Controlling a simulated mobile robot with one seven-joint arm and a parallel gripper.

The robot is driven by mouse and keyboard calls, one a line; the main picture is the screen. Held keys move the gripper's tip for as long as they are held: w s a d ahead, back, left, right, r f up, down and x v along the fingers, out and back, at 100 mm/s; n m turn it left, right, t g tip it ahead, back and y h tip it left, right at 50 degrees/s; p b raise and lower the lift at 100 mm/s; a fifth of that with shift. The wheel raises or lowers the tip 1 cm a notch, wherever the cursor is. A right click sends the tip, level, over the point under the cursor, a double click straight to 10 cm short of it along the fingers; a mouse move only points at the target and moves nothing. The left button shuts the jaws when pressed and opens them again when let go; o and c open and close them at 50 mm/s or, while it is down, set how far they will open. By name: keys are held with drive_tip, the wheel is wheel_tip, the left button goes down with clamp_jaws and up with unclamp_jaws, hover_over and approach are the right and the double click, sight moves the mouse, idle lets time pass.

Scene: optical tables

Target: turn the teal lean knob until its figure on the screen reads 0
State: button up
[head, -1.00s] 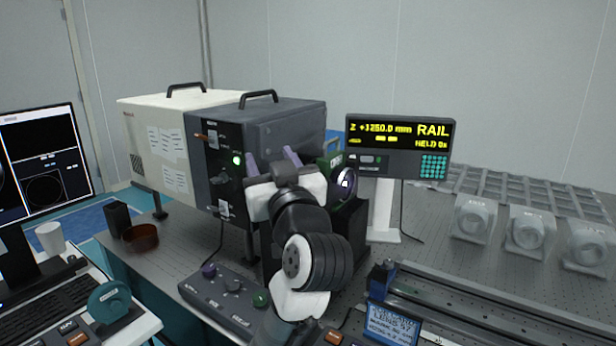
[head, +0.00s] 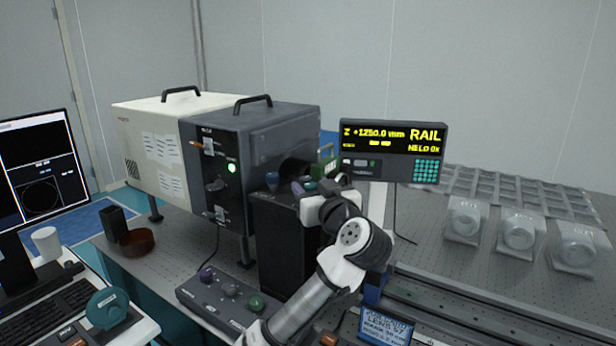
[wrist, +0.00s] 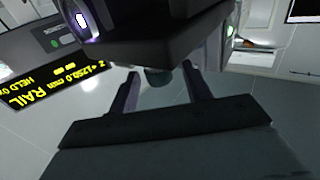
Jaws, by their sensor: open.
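A small dark teal knob (head: 310,185) shows at the top of the black box, close to my gripper (head: 304,192). In the wrist view a dark teal round thing (wrist: 158,77) lies beyond and between the open fingertips of my gripper (wrist: 160,76), with a gap on both sides; I cannot tell its depth. Nothing is held. The monitor (head: 42,170) at the left shows a dark picture with a circle; its figures are too small to read. The yellow readout (head: 394,150) reads Z +1250.0 mm, RAIL, HELD 0x.
The grey lamp housing (head: 225,160) rises behind. A panel with several knobs (head: 228,300) lies in front. A teal wheel (head: 107,304) is on the desk. The rail (head: 480,310) runs right.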

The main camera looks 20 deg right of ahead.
sight(308, 184)
drive_tip(key=shift+w+p, duration=0.3)
drive_tip(key=shift+w, duration=1.25)
drive_tip(key=shift+c, duration=0.2)
drive_tip(key=shift+f, duration=0.1)
drive_tip(key=c, duration=1)
